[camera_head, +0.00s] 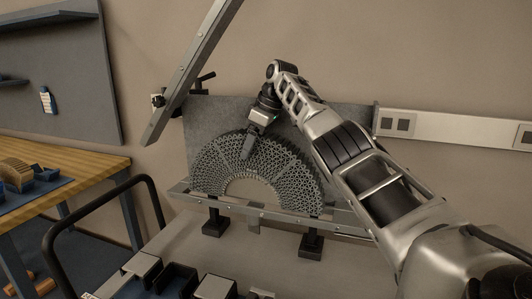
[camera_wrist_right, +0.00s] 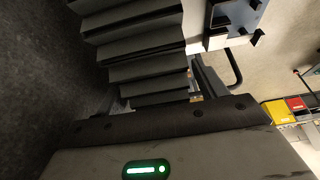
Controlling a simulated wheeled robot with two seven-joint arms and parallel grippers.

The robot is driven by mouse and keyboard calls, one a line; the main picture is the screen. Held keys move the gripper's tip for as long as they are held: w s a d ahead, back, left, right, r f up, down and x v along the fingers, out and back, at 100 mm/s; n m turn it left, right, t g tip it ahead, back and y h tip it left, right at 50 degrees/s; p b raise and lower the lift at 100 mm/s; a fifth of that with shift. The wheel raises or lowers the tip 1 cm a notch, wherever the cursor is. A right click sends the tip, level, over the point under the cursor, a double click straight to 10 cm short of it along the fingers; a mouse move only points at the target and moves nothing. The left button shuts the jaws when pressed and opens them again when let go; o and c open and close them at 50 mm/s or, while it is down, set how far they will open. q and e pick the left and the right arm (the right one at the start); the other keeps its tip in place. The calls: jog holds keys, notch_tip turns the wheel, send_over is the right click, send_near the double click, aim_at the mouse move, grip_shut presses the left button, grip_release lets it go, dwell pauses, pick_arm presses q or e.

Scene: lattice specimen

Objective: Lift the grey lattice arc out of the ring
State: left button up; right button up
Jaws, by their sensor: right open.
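The grey lattice arc (camera_head: 290,172) is a half-ring of fine open cells. It stands upright, arched side up, in front of a grey plate (camera_head: 345,118), with its lower ends at a metal bar (camera_head: 270,211). My right gripper (camera_head: 247,154) reaches down from above at the arc's upper part, left of its middle. One finger shows in front of the arc's face; the other is hidden. The gripper is open. In the right wrist view, dark stepped ridges (camera_wrist_right: 145,50) fill the space ahead of the gripper; contact cannot be told. My left gripper is out of view.
A long metal bar (camera_head: 190,75) slants up at the upper left of the plate. The metal bar below stands on dark feet (camera_head: 311,246). Several blocks (camera_head: 175,278) lie at the front. A wooden table (camera_head: 70,170) stands at left, beside a black rail (camera_head: 70,220).

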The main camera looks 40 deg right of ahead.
jog(key=c, duration=1.3)
jog(key=shift+r, duration=0.15)
jog(key=shift+r, duration=1.35)
jog(key=shift+a+r+b, duration=0.25)
jog(key=shift+a+b, duration=0.05)
jog(key=shift+b, duration=0.05)
pick_arm(q)
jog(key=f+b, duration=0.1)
jog(key=b, duration=0.2)
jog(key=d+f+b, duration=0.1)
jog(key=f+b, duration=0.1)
jog(key=b, duration=0.1)
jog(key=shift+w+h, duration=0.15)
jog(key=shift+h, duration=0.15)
pick_arm(e)
jog(key=s+a+r, duration=0.2)
jog(key=a+r, duration=0.7)
jog(key=a, duration=0.4)
jog(key=shift+a+r, duration=0.2)
jog(key=shift+r, duration=0.1)
